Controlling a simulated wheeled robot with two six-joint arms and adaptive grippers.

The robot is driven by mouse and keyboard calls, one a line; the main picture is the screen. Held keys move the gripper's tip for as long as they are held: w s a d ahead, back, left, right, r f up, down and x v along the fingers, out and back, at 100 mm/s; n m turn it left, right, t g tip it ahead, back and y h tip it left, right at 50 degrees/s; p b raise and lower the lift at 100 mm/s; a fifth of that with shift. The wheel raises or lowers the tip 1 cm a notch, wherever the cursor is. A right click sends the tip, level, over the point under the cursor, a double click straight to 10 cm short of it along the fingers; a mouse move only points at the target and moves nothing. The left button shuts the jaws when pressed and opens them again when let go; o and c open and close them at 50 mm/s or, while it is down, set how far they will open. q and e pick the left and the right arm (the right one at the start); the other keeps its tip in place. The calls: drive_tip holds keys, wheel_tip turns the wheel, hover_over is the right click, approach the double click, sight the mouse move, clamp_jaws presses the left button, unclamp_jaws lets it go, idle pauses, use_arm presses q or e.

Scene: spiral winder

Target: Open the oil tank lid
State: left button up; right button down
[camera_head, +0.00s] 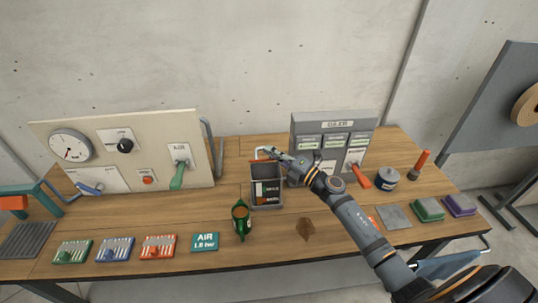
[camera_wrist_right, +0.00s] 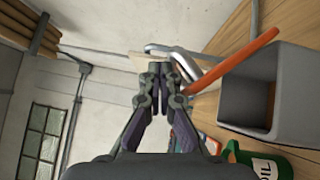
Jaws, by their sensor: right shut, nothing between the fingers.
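A grey open-topped box (camera_head: 267,204), which looks like the oil tank, stands mid-table with dark and reddish labelled faces. A grey panel (camera_head: 264,172) rises at its back, perhaps the raised lid; I cannot be sure. An orange bar (camera_head: 260,153) shows at the panel's top. In the right wrist view the orange bar (camera_wrist_right: 235,63) runs beside the hollow grey box (camera_wrist_right: 262,95). My right gripper (camera_head: 268,152) is shut and empty near the bar; its closed fingertips (camera_wrist_right: 160,68) point past it. Whether they touch is unclear. My left gripper is out of view.
A green oil can (camera_head: 241,218) stands left of the box. A grey control box (camera_head: 335,122) with a red-handled lever stands behind my right arm. A cream panel (camera_head: 110,150) with gauge and green lever stands left. Small coloured trays line the front edge.

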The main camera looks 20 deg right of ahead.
drive_tip(key=shift+w+d+r, duration=0.25)
drive_tip(key=shift+w+r, duration=0.05)
drive_tip(key=shift+w, duration=0.2)
drive_tip(key=shift+w+d+r, duration=0.2)
drive_tip(key=shift+w+r, duration=0.05)
drive_tip(key=shift+w, duration=0.25)
drive_tip(key=shift+w+d+r, duration=0.1)
drive_tip(key=shift+w+r, duration=0.1)
drive_tip(key=shift+w, duration=0.5)
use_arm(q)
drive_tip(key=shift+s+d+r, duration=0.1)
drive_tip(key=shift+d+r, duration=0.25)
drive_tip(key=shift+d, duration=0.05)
use_arm(e)
drive_tip(key=shift+w+d, duration=0.1)
drive_tip(key=shift+w, duration=0.15)
use_arm(q)
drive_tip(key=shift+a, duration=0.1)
drive_tip(key=shift+p, duration=0.3)
